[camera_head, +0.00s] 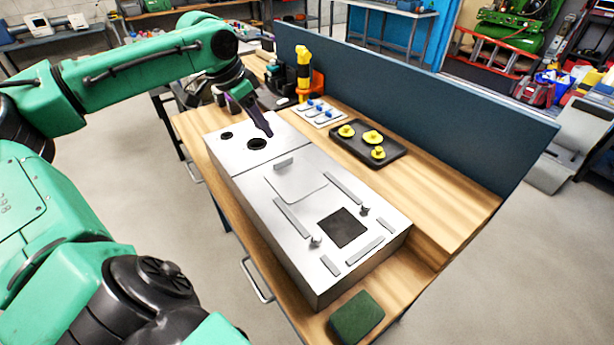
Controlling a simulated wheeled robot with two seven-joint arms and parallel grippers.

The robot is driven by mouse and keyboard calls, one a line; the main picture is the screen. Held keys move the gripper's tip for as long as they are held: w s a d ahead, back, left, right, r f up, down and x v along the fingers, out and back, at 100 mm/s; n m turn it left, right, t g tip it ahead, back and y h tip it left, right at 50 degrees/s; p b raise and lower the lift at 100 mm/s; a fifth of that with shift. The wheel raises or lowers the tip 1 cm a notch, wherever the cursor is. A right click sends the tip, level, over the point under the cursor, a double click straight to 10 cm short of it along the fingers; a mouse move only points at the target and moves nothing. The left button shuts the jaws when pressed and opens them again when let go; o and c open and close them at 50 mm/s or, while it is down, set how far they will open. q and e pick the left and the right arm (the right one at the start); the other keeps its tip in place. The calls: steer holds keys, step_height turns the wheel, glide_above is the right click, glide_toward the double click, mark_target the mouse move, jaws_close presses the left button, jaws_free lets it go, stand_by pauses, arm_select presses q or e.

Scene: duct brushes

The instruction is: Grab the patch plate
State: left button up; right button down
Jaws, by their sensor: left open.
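The patch plate (297,185) looks like a flat grey sheet with a small raised grip (284,162) at its far edge. It lies flat on top of the long metal duct box (262,210). My left gripper (262,128) is open, with dark fingers pointing down, over the far part of the box near a round dark hole (257,144). It is apart from the plate, farther back and to the left. I see nothing between its fingers. My right gripper is not in view.
A dark square opening (342,228) sits among raised strips, with two small knobs (316,241) beside it. A black tray (368,150) holds yellow round brushes. A green pad (356,317) lies at the near edge. A dark blue panel (420,105) walls the table's back.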

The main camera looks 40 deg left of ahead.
arm_select(q)
steer(key=p, duration=0.1)
glide_toward(283, 160)
steer(key=shift+s+f, duration=0.4)
steer(key=shift+f, duration=0.5)
steer(key=shift+w+f, duration=0.95)
steer(key=shift+w+d+f+p, duration=0.15)
steer(key=shift+w+f+p, duration=0.15)
steer(key=shift+f, duration=0.7)
steer(key=shift+x, duration=1.05)
steer(key=shift+w+d+f, duration=0.1)
steer(key=shift+w+f, duration=0.1)
steer(key=shift+w, duration=0.15)
steer(key=shift+s+r, duration=0.1)
jaws_close()
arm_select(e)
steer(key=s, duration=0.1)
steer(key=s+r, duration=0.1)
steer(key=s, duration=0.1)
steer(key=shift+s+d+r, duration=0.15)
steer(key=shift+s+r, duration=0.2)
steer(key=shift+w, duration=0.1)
